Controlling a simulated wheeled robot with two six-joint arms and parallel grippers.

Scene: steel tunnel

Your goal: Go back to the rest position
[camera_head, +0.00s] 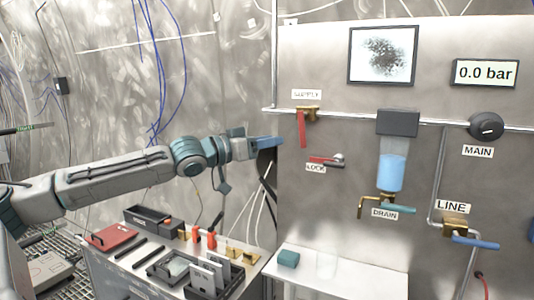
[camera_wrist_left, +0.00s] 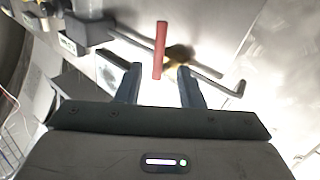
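My left gripper (camera_head: 268,141) is at the left edge of the steel panel (camera_head: 355,100), with its arm stretched in from the left. In the left wrist view its two fingers (camera_wrist_left: 158,88) are apart, with nothing held between them. A red lever (camera_wrist_left: 160,48) stands just beyond the gap between the fingertips, with a brass body behind it. In the head view the red supply lever (camera_head: 302,130) hangs down from its brass valve, right of the gripper. I cannot tell if a finger touches it. My right gripper is not in view.
The panel also carries a red lock lever (camera_head: 323,160), a filter bowl (camera_head: 392,172) with blue liquid, a drain valve (camera_head: 398,207), a line valve (camera_head: 470,240) and a main knob (camera_head: 487,127). A bench (camera_head: 110,262) with trays and tools lies below my left arm.

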